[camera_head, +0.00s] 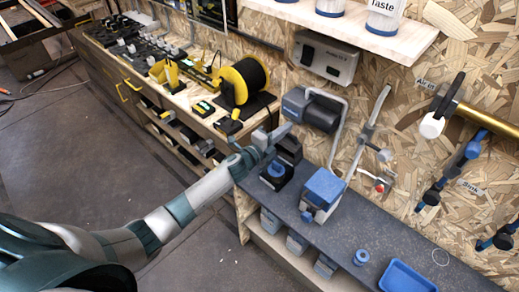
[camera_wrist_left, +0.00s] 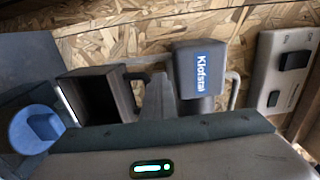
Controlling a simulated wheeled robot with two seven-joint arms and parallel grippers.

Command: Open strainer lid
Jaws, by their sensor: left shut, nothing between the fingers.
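I cannot tell for sure which part is the strainer lid. A dark grey unit (camera_head: 312,110) is on the wood-chip wall. In the left wrist view it is a box labelled "Klofstal" (camera_wrist_left: 200,70). Below it stands a dark open box (camera_head: 288,149), its hollow facing me in the left wrist view (camera_wrist_left: 95,97). A round blue part (camera_head: 276,171) sits in a dark holder beside that box and also shows in the left wrist view (camera_wrist_left: 36,128). My left gripper (camera_head: 279,133) is shut and empty, its fingertips between the dark box and the labelled unit.
A grey switch panel (camera_head: 325,57) is on the wall above. A blue-topped device (camera_head: 324,188) with pipes stands to the right on the dark bench (camera_head: 350,222). A blue tray (camera_head: 407,277) lies farther right. A yellow and black reel (camera_head: 243,80) stands on the left workbench.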

